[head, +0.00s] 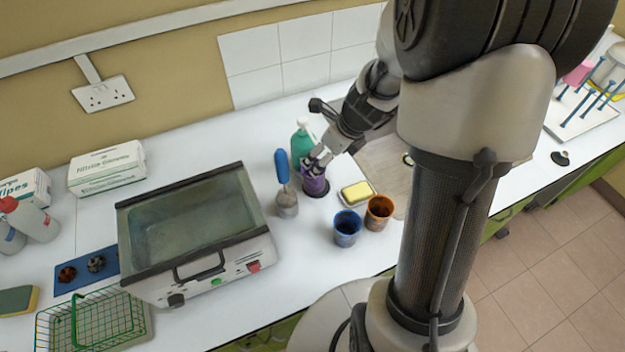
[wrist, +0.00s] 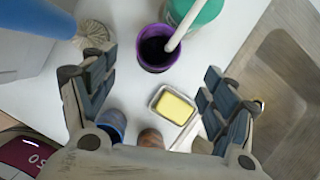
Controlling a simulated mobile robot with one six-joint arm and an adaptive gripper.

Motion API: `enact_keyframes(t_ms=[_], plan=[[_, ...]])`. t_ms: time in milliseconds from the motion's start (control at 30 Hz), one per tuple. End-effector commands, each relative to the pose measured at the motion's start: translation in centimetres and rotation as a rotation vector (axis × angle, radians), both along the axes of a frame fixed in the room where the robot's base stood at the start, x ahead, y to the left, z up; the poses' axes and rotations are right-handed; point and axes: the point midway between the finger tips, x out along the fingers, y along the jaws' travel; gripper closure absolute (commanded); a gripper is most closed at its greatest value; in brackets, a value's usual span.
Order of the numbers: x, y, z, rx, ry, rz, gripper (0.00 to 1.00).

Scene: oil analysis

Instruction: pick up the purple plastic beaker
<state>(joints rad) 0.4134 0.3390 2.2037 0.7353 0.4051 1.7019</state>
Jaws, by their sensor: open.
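The purple plastic beaker (head: 315,186) stands upright on the white worktop. In the wrist view the purple beaker (wrist: 160,67) shows from above, with a dark inside, beyond my fingertips and roughly centred between them. My gripper (head: 319,157) is at the beaker's upper part in the head view and hides some of its rim. In the wrist view my gripper (wrist: 158,68) has its fingers spread wide, with nothing held between them. I cannot tell whether a finger touches the beaker.
A green bottle (head: 300,145) stands close behind the beaker, its pale spout reaching over it in the wrist view. A blue-handled brush (head: 286,190) is close left. A yellow block in a dish (head: 357,193), blue beaker (head: 347,230) and orange beaker (head: 379,212) stand right and nearer.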

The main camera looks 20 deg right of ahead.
Motion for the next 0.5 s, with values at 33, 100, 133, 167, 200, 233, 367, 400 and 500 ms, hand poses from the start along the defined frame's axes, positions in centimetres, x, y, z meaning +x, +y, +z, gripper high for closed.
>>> enact_keyframes(t_ms=[33, 100, 133, 167, 200, 233, 367, 400, 500], plan=[[0.3, 0.2, -1.4, 0.001, 0.001, 0.002, 0.22], [0.7, 0.3, -2.2, 0.0, 0.001, 0.004, 0.22], [0.8, 0.4, -2.5, 0.0, 0.001, 0.004, 0.22], [1.0, 0.4, -2.8, 0.001, 0.001, 0.003, 0.22], [1.1, 0.5, -3.0, 0.0, 0.0, 0.002, 0.22], [1.2, 0.5, -3.0, -0.001, 0.0, 0.002, 0.22], [1.4, 0.5, -3.4, -0.002, -0.002, 0.002, 0.22], [1.5, 0.6, -3.7, -0.001, 0.0, 0.003, 0.22], [1.9, 0.9, -4.9, -0.001, 0.001, 0.004, 0.22]])
